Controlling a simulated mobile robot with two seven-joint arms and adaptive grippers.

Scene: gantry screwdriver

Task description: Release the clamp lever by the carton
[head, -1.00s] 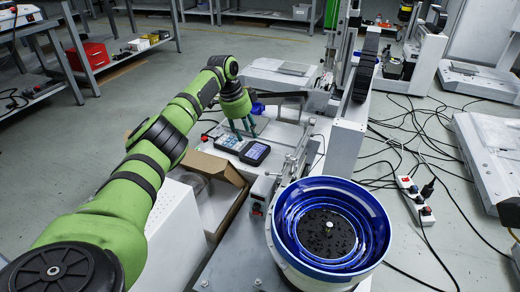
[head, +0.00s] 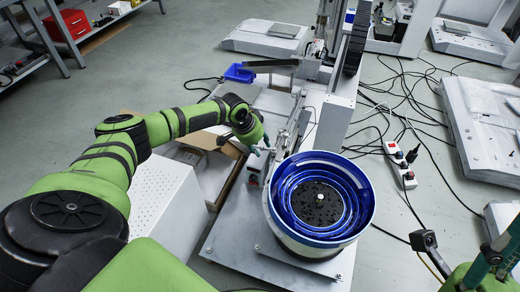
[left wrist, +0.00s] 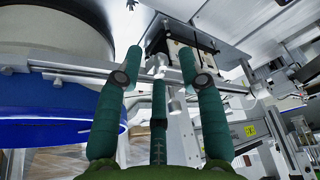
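The open brown carton (head: 228,160) lies left of the blue bowl feeder in the head view, partly hidden by my left arm. My left gripper (head: 262,149) is low beside the carton's right edge, at the clamp by the rail. In the left wrist view its teal fingers (left wrist: 161,63) are spread. A metal clamp part (left wrist: 158,68), which looks like the lever, shows between and beyond the fingertips. I cannot tell whether the fingers touch it. My right gripper (head: 500,258) is partly in view at the lower right edge; its opening is unclear.
The blue bowl feeder (head: 367,205) stands close to the right of my left gripper; its blue rim also shows in the left wrist view (left wrist: 45,122). A white perforated box (head: 165,205) is on the left. A power strip (head: 401,166) and cables lie on the floor.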

